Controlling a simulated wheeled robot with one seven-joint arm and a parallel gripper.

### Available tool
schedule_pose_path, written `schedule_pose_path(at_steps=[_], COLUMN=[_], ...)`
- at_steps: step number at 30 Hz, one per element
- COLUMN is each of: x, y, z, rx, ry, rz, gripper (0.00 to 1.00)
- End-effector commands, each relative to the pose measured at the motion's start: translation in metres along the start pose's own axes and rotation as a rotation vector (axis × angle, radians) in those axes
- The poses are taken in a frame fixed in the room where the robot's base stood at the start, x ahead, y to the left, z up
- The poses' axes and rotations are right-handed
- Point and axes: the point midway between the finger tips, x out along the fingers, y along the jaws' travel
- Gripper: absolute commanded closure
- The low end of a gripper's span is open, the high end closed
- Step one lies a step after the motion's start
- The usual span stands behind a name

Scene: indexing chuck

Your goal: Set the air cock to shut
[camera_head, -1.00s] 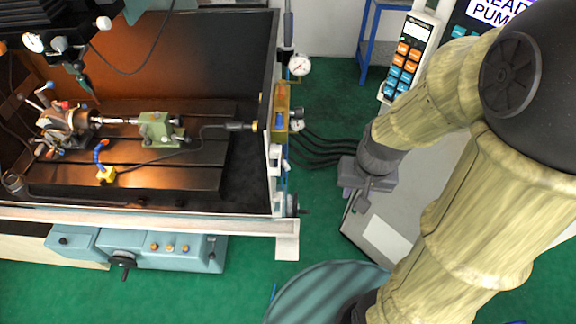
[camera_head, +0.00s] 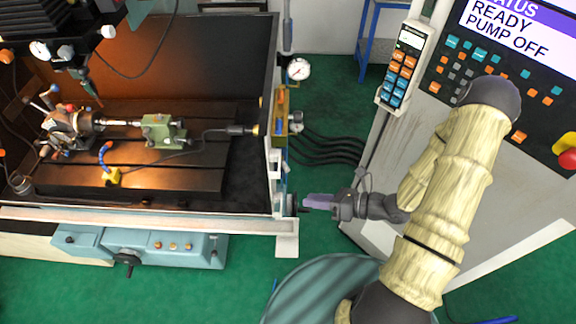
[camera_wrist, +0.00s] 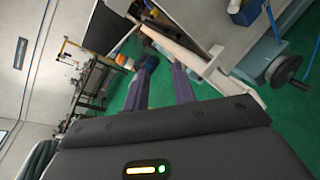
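My gripper (camera_head: 322,201) is level and points left, just right of the machine's right end. In the wrist view its two purple fingers (camera_wrist: 161,82) stand apart with nothing between them, so it is open. I cannot make out the air cock for certain. Air fittings with black hoses (camera_head: 295,122) sit on the machine's right end beside a yellowish block (camera_head: 280,125), under a round white gauge (camera_head: 299,69). They are above and left of my gripper. A dark round knob (camera_head: 291,205) is just left of the fingertips.
The machine's front rail (camera_head: 150,219) and tray wall end left of my gripper. Black hoses run right toward the control cabinet (camera_head: 480,190), which carries a hanging pendant (camera_head: 400,68). A handwheel (camera_wrist: 286,70) shows in the wrist view.

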Motion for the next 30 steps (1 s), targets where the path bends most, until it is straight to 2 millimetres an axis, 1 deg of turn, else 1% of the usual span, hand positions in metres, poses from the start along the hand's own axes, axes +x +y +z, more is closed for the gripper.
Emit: schedule_pose_path(at_steps=[1, 3, 6, 10, 14, 23, 26, 30], x=[-0.002, -0.004, -0.010, -0.016, -0.018, -0.016, -0.011, 0.004], y=[-0.012, -0.031, -0.055, -0.074, -0.079, -0.079, -0.081, -0.086], z=[0.000, -0.001, -0.005, -0.011, -0.013, -0.013, -0.010, -0.004], rx=[0.096, 0.220, 0.363, 0.470, 0.495, 0.491, 0.490, 0.488], ry=[-0.076, -0.178, -0.300, -0.390, -0.412, -0.408, -0.407, -0.406], rz=[-0.048, -0.118, -0.208, -0.281, -0.300, -0.298, -0.297, -0.295], gripper=[0.74, 0.74, 0.74, 0.74, 0.74, 0.74, 0.74, 0.74])
